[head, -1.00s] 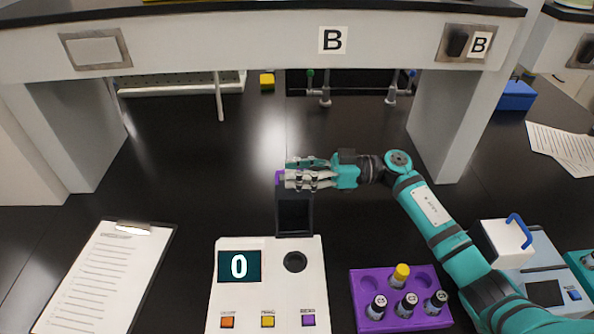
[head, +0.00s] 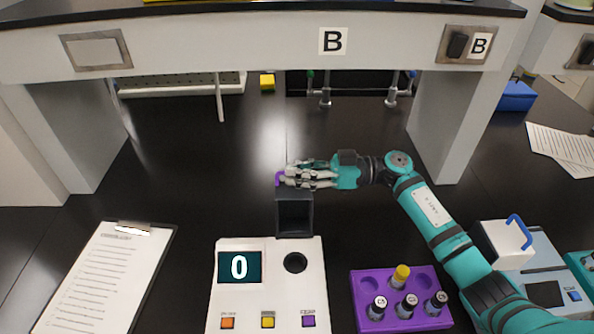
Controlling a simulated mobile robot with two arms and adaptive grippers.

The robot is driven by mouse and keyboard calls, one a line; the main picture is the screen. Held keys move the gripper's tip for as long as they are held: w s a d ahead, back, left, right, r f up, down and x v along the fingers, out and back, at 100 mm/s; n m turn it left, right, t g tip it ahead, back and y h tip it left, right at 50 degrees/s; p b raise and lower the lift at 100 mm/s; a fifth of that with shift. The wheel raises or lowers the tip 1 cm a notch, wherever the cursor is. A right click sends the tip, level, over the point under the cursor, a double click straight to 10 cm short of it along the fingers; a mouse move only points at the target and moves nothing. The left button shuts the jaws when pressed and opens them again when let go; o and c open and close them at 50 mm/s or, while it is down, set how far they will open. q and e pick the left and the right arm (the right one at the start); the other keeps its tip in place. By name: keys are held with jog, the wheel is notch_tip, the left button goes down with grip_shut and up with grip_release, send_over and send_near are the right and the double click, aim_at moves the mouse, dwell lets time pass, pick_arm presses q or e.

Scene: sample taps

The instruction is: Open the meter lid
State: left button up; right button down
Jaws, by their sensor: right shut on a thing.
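The white meter (head: 228,302) stands at the bottom centre, its screen reading 0. A round dark well (head: 295,263) in its top is uncovered. The dark meter lid (head: 295,193) stands raised at the meter's back edge, its hollow inner side facing me. A purple tab (head: 279,179) shows at the lid's top edge. My right gripper (head: 288,177) is at this top edge, shut on the lid's tab; its fingers partly hide the tab. My left gripper is not in view.
A purple rack (head: 362,312) with several capped vials stands right of the meter, under my right arm. A clipboard (head: 104,275) lies at left. A white and blue device (head: 540,265) stands at right.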

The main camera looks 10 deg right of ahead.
jog(key=shift+s+a+r+n+p, duration=0.1)
jog(key=shift+s+r+n+p, duration=0.3)
jog(key=shift+s+n+p, duration=0.3)
jog(key=shift+s+a+r+n+p, duration=0.15)
jog(key=shift+s+r+n+p, duration=0.1)
jog(key=shift+s+n, duration=0.3)
jog(key=shift+s+a+r+n+p, duration=0.1)
jog(key=shift+s+r+n+p, duration=0.2)
jog(key=shift+s, duration=0.35)
jog(key=shift+s+a+r+n, duration=0.1)
jog(key=shift+s+a+n, duration=0.05)
jog(key=shift+s+n, duration=0.6)
jog(key=shift+s+a+n, duration=0.15)
jog(key=shift+s+n, duration=0.45)
jog(key=shift+s, duration=0.15)
jog(key=c, duration=1.4)
grip_release()
send_near(298, 192)
jog(key=s+r, duration=0.1)
jog(key=r, duration=0.1)
jog(key=s+d+r, duration=0.1)
jog(key=s+r, duration=0.1)
jog(key=shift+s+d+r, duration=0.2)
jog(key=shift+s+r, duration=0.05)
jog(key=shift+r, duration=0.05)
